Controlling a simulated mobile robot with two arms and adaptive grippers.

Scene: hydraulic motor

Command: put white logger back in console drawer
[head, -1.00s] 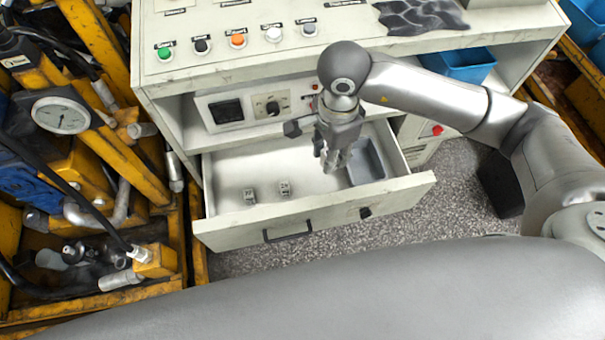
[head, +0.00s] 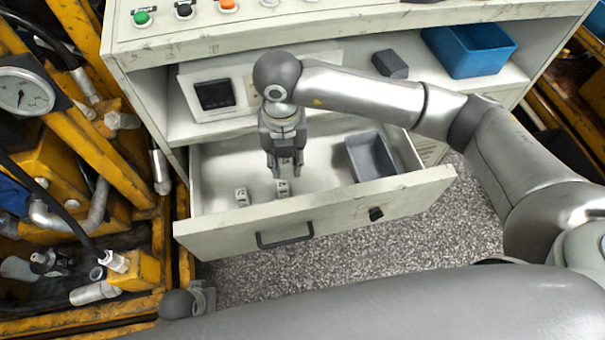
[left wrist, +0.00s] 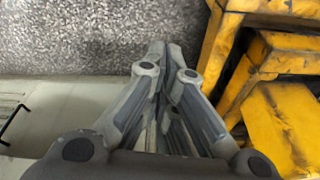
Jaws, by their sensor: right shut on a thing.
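The console drawer (head: 330,213) is pulled open, with a pale floor and a grey tray (head: 372,157) at its right end. Two small white blocks with dark markings lie on its floor, one at left (head: 241,197) and one near the middle (head: 282,188). My right gripper (head: 285,168) points down inside the drawer, just behind the middle block. It is shut on a small white piece, taken as the white logger (head: 286,161), mostly hidden by the fingers. My left gripper (left wrist: 165,50) has its fingertips together with nothing seen between them; its wrist shows at the head view's bottom left.
The console shelf above the drawer holds an instrument box (head: 216,94), a dark block (head: 390,64) and a blue bin (head: 470,50). Yellow machinery (head: 70,150) stands close on the left. Speckled floor (head: 400,225) is clear in front of the drawer.

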